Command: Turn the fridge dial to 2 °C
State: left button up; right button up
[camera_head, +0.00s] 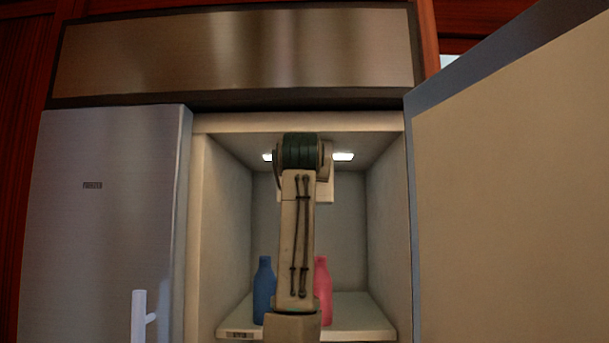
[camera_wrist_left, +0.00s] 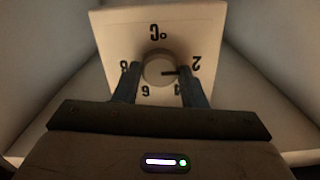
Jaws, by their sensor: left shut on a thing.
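The round fridge dial (camera_wrist_left: 157,69) sits on a pale panel (camera_wrist_left: 113,28) marked °C, with 8, 6, 4 and 2 around it, shown upside down in the left wrist view. Its dark pointer mark points right and slightly down, close to the 2 and a little on the 4 side. My left gripper (camera_wrist_left: 159,72) has a finger on each side of the dial and is shut on it. In the head view my left arm reaches into the open fridge and hides the dial and the fingers; part of the pale dial housing (camera_head: 326,190) shows beside it. My right gripper is not in view.
A blue bottle (camera_head: 264,291) and a pink bottle (camera_head: 323,288) stand on the fridge shelf (camera_head: 363,317), either side of my arm. The open door (camera_head: 510,200) is at right. A closed steel door (camera_head: 100,230) is at left. Two lights shine at the ceiling.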

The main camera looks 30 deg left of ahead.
pick_arm(q)
jog(key=shift+f, duration=0.1)
jog(key=o, duration=1)
jog(key=b+v, duration=0.4)
jog(key=v, duration=0.6)
jog(key=shift+s+d, duration=0.3)
